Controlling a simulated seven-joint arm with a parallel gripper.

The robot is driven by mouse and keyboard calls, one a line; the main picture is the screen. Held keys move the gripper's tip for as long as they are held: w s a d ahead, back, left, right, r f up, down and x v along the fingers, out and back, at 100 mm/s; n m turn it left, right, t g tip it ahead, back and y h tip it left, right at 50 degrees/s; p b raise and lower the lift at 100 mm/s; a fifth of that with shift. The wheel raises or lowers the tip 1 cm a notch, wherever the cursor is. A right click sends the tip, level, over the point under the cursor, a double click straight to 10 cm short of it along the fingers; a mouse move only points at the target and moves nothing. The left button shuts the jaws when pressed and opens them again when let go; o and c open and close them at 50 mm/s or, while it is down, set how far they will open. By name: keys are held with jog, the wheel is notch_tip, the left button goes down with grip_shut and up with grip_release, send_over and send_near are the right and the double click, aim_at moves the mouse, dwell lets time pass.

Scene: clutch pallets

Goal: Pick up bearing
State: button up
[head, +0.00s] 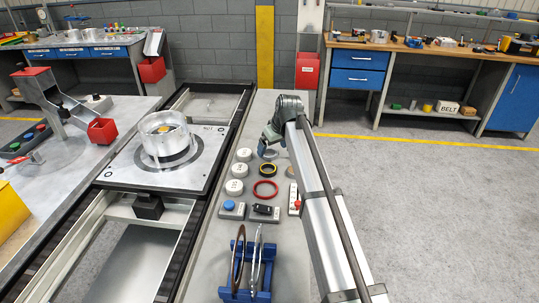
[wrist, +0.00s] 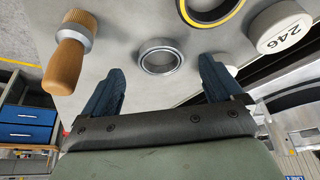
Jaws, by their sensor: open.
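The bearing is a silver metal ring with a dark inner band and an open centre. In the wrist view the bearing (wrist: 160,58) lies flat on the grey bench top, between and a little beyond my two blue fingers. My gripper (wrist: 162,72) is open and empty, with a finger to each side of the ring. Whether the fingers reach down to the ring's level I cannot tell. In the head view my gripper (head: 268,137) is above the far part of the bench strip, and the bearing (head: 269,155) shows just below it, partly hidden by my arm.
A black ring with a yellow edge (wrist: 212,12) and a white disc marked 246 (wrist: 280,28) lie close by. A wooden-handled tool (wrist: 70,55) stands to the left. Nearer are a red ring (head: 265,190) and a blue rack (head: 247,285) holding discs.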

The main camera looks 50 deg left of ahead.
jog(key=x, duration=0.2)
jog(key=shift+a+f, duration=0.1)
jog(key=shift+f, duration=0.15)
jog(key=c, duration=1.2)
